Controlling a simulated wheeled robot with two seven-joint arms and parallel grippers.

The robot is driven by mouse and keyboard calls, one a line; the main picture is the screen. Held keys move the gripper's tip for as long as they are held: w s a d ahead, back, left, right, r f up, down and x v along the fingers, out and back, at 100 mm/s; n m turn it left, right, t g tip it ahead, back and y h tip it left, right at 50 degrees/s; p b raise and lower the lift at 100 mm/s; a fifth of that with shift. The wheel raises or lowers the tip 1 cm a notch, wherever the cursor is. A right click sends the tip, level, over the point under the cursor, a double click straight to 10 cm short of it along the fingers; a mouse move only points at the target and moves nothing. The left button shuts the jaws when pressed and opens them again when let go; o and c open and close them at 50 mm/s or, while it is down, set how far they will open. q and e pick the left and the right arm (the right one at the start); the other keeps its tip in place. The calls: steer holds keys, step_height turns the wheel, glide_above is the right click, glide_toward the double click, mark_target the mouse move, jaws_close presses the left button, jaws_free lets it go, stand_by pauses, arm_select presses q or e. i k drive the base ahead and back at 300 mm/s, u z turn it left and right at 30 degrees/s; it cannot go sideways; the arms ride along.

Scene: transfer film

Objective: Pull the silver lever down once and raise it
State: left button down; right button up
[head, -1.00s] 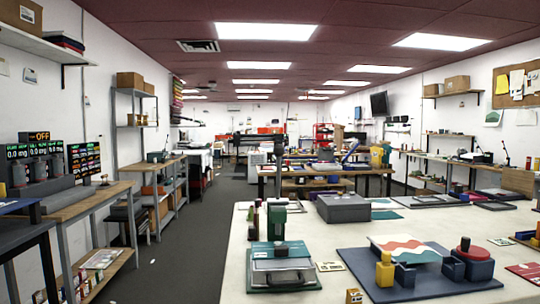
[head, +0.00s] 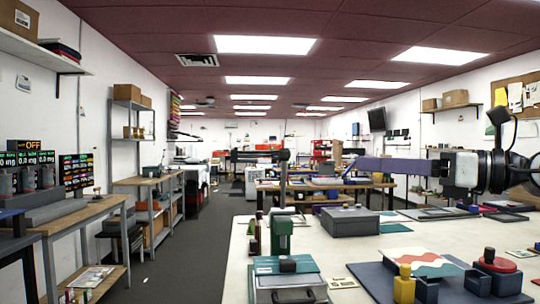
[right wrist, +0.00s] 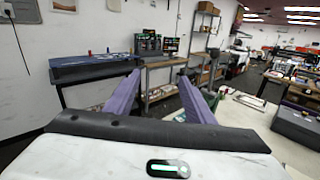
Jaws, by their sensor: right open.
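The silver lever (head: 283,186) stands upright in the head view, a thin grey rod with a dark round knob on top. It rises from a small green press (head: 281,232) at the left part of the cream table. A teal-topped fixture with a metal front (head: 286,280) sits in front of the press. My right gripper (head: 358,166) reaches in from the right, its purple fingers pointing left, above the table and to the right of the lever, apart from it. In the right wrist view the two fingers (right wrist: 160,82) are spread with nothing between them. My left gripper is out of view.
A grey box (head: 350,221) stands behind and right of the press. A blue board (head: 372,284) carries a yellow-knobbed block (head: 404,285), a wavy patterned sheet (head: 425,264) and a red round piece (head: 497,266). Small dark bottles stand left of the press.

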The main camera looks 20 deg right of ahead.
mark_target(285, 154)
steer(key=i, duration=1.25)
